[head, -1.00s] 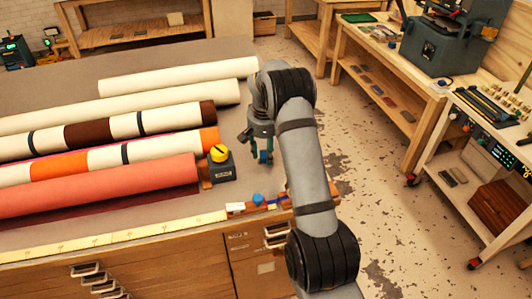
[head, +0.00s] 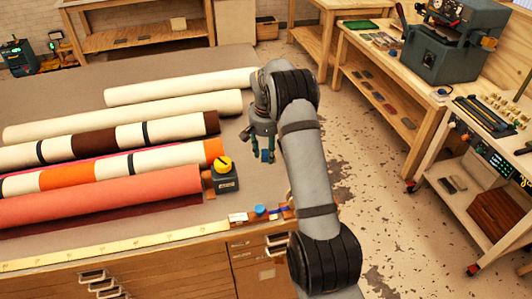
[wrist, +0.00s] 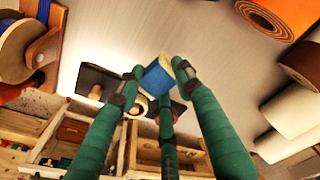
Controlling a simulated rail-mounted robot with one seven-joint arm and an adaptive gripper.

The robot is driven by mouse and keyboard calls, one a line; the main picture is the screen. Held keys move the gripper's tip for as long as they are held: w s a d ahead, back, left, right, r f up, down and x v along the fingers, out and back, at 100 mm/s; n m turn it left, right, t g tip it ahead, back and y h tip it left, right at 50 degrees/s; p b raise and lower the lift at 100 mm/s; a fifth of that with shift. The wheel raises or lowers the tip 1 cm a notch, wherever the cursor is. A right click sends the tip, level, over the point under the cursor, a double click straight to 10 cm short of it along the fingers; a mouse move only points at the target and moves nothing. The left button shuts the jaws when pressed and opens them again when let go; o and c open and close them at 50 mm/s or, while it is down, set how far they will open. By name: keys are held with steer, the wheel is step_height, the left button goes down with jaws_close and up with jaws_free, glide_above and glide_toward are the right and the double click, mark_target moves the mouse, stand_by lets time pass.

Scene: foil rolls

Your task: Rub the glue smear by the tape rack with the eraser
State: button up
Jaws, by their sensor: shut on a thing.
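My gripper (head: 264,154) hangs over the right end of the big worktable (head: 232,72), beyond the rack. In the wrist view its green fingers (wrist: 157,84) are shut on a small blue block with a pale end, which looks like the eraser (wrist: 158,76). The tape rack (head: 258,214) is at the table's front right corner, with a blue roll and reddish parts. A wooden holder with rolls, probably this rack, shows at the upper left of the wrist view (wrist: 42,48). I cannot make out the glue smear in either view.
A dark box with a yellow top (head: 224,178) stands at the roll ends, left of my gripper. Several long rolls, including a coral one (head: 110,202), cover the table's left. A trolley (head: 470,160) stands right, across open floor.

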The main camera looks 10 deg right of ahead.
steer(key=shift+r, duration=0.35)
steer(key=shift+r+p, duration=1.05)
steer(key=shift+r, duration=0.4)
steer(key=shift+a, duration=0.1)
